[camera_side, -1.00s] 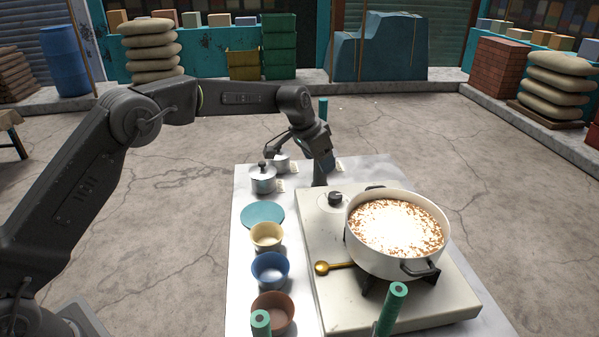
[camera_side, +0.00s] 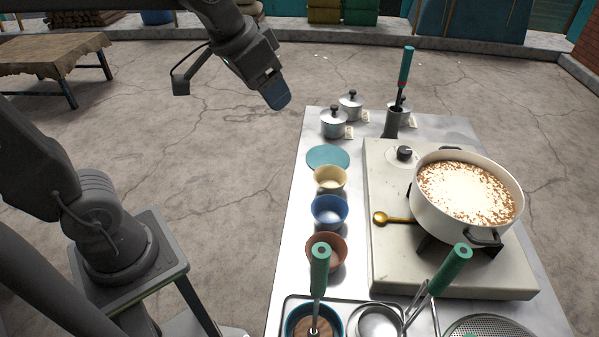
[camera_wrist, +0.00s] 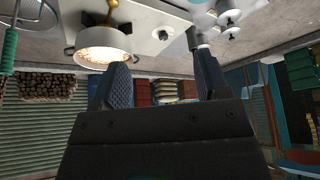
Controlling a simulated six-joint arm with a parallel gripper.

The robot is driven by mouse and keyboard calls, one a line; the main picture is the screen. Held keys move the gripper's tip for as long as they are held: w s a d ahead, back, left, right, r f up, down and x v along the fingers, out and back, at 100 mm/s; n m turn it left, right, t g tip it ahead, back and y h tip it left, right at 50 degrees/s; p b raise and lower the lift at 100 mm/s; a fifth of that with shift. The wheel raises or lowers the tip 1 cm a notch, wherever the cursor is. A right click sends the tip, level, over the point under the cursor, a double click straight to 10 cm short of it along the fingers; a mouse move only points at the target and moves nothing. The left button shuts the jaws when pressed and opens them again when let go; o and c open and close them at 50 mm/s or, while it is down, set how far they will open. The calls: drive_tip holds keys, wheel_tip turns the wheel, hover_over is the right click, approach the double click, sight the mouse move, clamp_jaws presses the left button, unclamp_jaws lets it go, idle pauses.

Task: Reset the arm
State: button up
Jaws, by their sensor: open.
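My gripper (camera_side: 277,95) is in the air left of the table's far end in the side view, away from every object. In the wrist view its two fingers (camera_wrist: 160,85) stand apart with nothing between them. The white pot (camera_side: 466,196) of milk with brown flecks stands on the cooker (camera_side: 385,255); it also shows in the wrist view (camera_wrist: 100,60). A green-handled tool (camera_side: 405,68) stands upright in a dark holder (camera_side: 393,122) at the table's far side.
Lidded metal pots (camera_side: 334,122) stand at the far left of the table. A teal disc (camera_side: 328,158), a yellow bowl (camera_side: 330,179), a blue bowl (camera_side: 329,211) and a brown bowl (camera_side: 326,252) line the left edge.

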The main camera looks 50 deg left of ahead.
drive_tip(key=s+f+n, duration=0.1)
drive_tip(key=s+f, duration=0.3)
drive_tip(key=s, duration=0.6)
drive_tip(key=shift+s+a+f, duration=0.15)
drive_tip(key=shift+a+f, duration=0.2)
drive_tip(key=shift+a, duration=0.1)
